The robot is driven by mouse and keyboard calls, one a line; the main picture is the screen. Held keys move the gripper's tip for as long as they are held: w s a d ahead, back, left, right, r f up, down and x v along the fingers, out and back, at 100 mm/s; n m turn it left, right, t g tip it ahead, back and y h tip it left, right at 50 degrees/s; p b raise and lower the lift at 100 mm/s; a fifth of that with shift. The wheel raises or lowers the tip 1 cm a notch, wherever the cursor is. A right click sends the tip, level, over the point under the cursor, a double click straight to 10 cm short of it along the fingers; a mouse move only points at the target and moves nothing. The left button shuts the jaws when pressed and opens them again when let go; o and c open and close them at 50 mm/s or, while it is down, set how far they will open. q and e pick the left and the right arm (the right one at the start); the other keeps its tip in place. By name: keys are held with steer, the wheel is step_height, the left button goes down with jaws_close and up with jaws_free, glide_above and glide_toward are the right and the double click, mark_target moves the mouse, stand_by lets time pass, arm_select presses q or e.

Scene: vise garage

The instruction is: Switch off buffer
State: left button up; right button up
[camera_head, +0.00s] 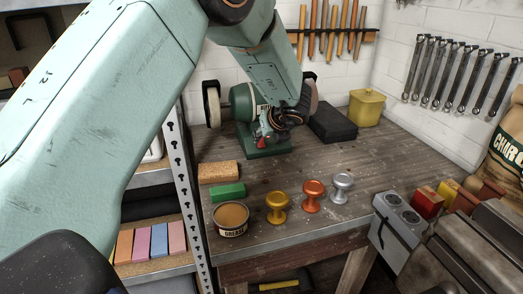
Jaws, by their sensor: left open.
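The green buffer (241,103) stands at the back left of the wooden bench, with a pale wheel (212,104) at its left end and a wheel at its right end partly behind my gripper. A small red part (264,141) shows on the front of its base. My left gripper (272,130) is open and sits at the front of the buffer, close to the red part. I cannot tell whether it touches it. Part of the buffer's front is hidden behind the gripper. My right gripper is not in view.
A grease tin (231,219), a green block (228,191), a cork-coloured block (219,172) and three knobs (313,196) stand along the bench's front. A black case (333,124) and yellow pot (367,107) are behind. A grey box (398,229) and vise (470,250) are at right.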

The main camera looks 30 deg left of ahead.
mark_target(261, 143)
arm_select(q)
steer(key=x, duration=0.7)
steer(key=shift+s+d+r, duration=0.1)
steer(key=shift+s+r, duration=0.05)
steer(key=shift+s, duration=0.05)
steer(key=shift+w+f, duration=0.2)
steer(key=shift+f, duration=0.05)
steer(key=shift+c, duration=1.3)
steer(key=shift+s+r, duration=0.1)
steer(key=shift+r, duration=0.05)
steer(key=c, duration=0.3)
jaws_close()
